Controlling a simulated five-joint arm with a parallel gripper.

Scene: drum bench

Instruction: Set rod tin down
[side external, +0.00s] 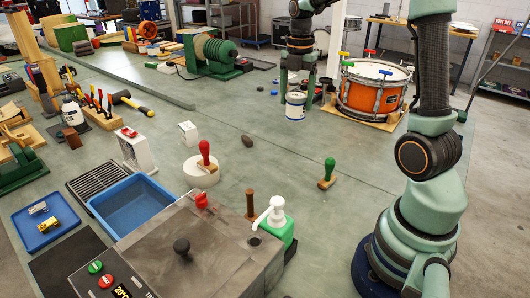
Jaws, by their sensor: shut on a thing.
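A small white tin with blue bands, which I take for the rod tin (295,106), is at the back middle of the bench, left of the orange drum. My gripper (296,88) points down over it and is shut on its upper part. The tin looks upright. I cannot tell whether its base touches the bench (270,128).
The orange snare drum (372,90) stands on a wooden board close to the right of the tin. Small dark pieces lie between them. A green winding machine (212,54) stands to the left. The bench in front of the tin is mostly clear, with a dark stone-like piece (247,141).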

